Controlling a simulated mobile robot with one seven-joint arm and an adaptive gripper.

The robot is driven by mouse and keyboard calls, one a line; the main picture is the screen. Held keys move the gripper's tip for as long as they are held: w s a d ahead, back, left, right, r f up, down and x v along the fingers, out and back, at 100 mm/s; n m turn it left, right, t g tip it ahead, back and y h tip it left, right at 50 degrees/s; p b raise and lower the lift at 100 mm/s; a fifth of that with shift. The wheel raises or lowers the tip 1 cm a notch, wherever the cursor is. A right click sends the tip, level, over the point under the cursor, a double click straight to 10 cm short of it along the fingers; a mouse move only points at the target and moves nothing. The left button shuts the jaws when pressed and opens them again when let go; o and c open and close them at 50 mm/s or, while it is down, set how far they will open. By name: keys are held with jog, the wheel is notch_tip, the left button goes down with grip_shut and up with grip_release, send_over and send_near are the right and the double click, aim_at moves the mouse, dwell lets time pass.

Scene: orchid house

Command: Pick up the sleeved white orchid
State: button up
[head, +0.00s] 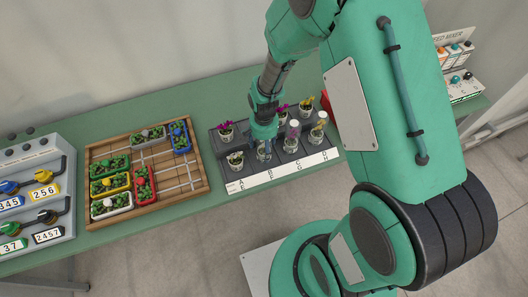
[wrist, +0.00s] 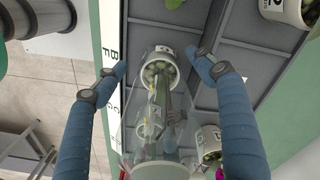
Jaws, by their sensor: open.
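My gripper (head: 264,130) is over the front row of the dark orchid rack (head: 222,177). In the wrist view my open gripper (wrist: 157,63) has its two blue fingers on either side of a clear-sleeved orchid (wrist: 158,68), apart from it. Its white pot and green leaves show at the sleeve's narrow end; the flower colour is unclear through the sleeve. In the head view this sleeved pot (head: 264,153) is partly hidden under my gripper. Two more sleeved orchids stand to its right: one pinkish (head: 291,142), one pale or yellowish on top (head: 317,133).
An unsleeved pot (head: 235,161) stands left of my gripper. Unsleeved magenta (head: 227,132) and yellow (head: 305,106) orchids stand in the back row. A wooden tray (head: 184,194) with plant boxes is to the left. Grey dividers (wrist: 160,30) separate the rack's cells.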

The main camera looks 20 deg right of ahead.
jog(key=shift+c, duration=0.3)
jog(key=c, duration=1.3)
jog(key=shift+c, duration=0.2)
jog(key=shift+r, duration=0.45)
notch_tip(320, 180, up, 3)
jog(key=shift+s+f+p, duration=0.1)
jog(key=shift+s+p, duration=0.05)
jog(key=shift+p, duration=0.25)
jog(key=s+r+p, duration=0.1)
jog(key=s, duration=1.4)
jog(key=shift+s+r, duration=0.15)
jog(key=shift+s, duration=0.2)
